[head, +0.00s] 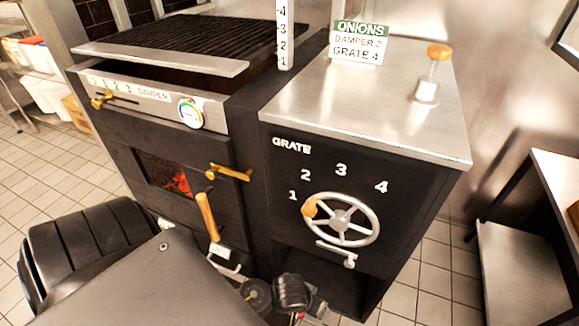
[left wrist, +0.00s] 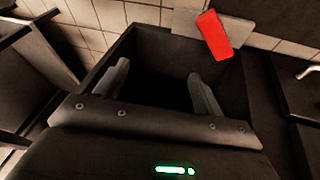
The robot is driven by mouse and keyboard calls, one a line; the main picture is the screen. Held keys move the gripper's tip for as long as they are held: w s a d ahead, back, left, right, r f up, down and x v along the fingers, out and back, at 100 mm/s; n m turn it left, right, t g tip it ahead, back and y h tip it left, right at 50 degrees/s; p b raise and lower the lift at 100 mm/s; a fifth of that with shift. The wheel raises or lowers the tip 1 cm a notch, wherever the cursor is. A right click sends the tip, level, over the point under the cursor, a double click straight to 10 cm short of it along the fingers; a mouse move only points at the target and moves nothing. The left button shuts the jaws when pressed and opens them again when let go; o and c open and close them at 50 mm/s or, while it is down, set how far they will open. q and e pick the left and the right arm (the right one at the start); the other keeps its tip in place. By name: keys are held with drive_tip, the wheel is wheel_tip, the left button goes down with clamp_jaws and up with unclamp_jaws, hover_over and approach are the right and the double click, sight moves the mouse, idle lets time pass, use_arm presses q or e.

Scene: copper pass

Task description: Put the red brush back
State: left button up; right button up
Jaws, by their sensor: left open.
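A red block-like piece (left wrist: 214,35), which may be the red brush or part of it, shows at the top of the left wrist view. It lies tilted over a pale grey plate (left wrist: 240,30). My left gripper (left wrist: 158,70) is open and empty, its two fingers apart over a dark open-topped recess. The red piece is beyond the right finger and not between the fingers. In the head view my left wrist is low in the middle, and its fingers cannot be made out. A tiny red spot shows beside it. My right gripper is not in view.
A black grill (head: 180,50) with a lit firebox stands left of the grate cabinet (head: 390,210) with its handwheel (head: 345,220). A wooden handle (head: 207,217) slants at the grill's front. An onions sign (head: 360,43) stands on the steel top. A metal shelf (head: 520,265) is at right.

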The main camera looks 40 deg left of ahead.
use_arm(q)
drive_tip(key=s+a+r+m+t, duration=0.1)
drive_tip(key=s+r+m, duration=0.1)
drive_tip(key=r, duration=0.5)
drive_tip(key=s+a+r+m+t, duration=0.1)
drive_tip(key=s+a+r+m, duration=0.1)
drive_tip(key=r, duration=0.4)
drive_tip(key=shift+s+a+r+m, duration=0.2)
drive_tip(key=shift+s+r+m, duration=0.25)
drive_tip(key=shift+s, duration=0.65)
